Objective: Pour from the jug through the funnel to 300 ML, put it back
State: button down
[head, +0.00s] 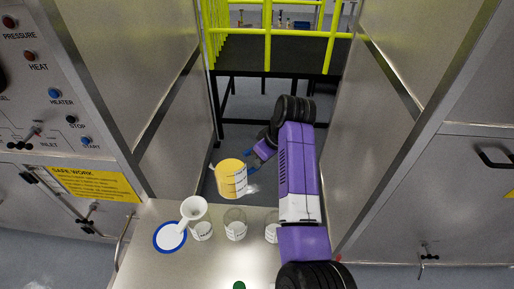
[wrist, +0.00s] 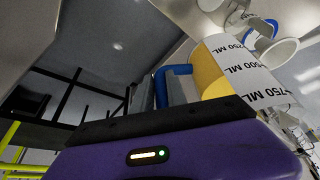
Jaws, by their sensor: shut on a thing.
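My gripper (head: 262,155) is shut on the jug's blue handle (wrist: 173,72), at the jug's right in the head view. The white funnel (head: 193,209) is lower left of the jug, its stem over a blue-rimmed white disc (head: 170,237); I cannot tell what supports it. Clear marked vessels stand on the counter: a left one (head: 202,231), a middle one (head: 235,230) and a right one (head: 271,233), partly hidden by my arm.
The metal counter (head: 190,272) is bare towards the front, apart from a small green thing (head: 239,286). Metal walls stand on both sides, with a control panel (head: 45,85) at left. A yellow railing (head: 268,45) and dark platform are behind.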

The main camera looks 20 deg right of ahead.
dwell(0.4)
jog(key=shift+s+a+r+n+t+h, duration=0.2)
jog(key=shift+a+r+t+h, duration=0.25)
jog(key=shift+r+h, duration=0.45)
jog(key=shift+s+a+r+n+t+h, duration=0.25)
jog(key=shift+a+r+h, duration=0.35)
jog(key=shift+r+h, duration=0.3)
jog(key=shift+a, duration=0.1)
jog(key=shift+a+r, duration=0.1)
jog(key=shift+r, duration=0.05)
jog(key=shift+a+r+h, duration=0.1)
jog(key=shift+h, duration=0.2)
jog(key=shift+s+a+r, duration=0.1)
jog(key=shift+r, duration=0.05)
jog(key=shift+a+t, duration=0.1)
jog(key=shift+t, duration=0.2)
jog(key=shift+s+a+r+h, duration=0.15)
jog(key=shift+r+h, duration=0.1)
jog(key=shift+h, duration=0.15)
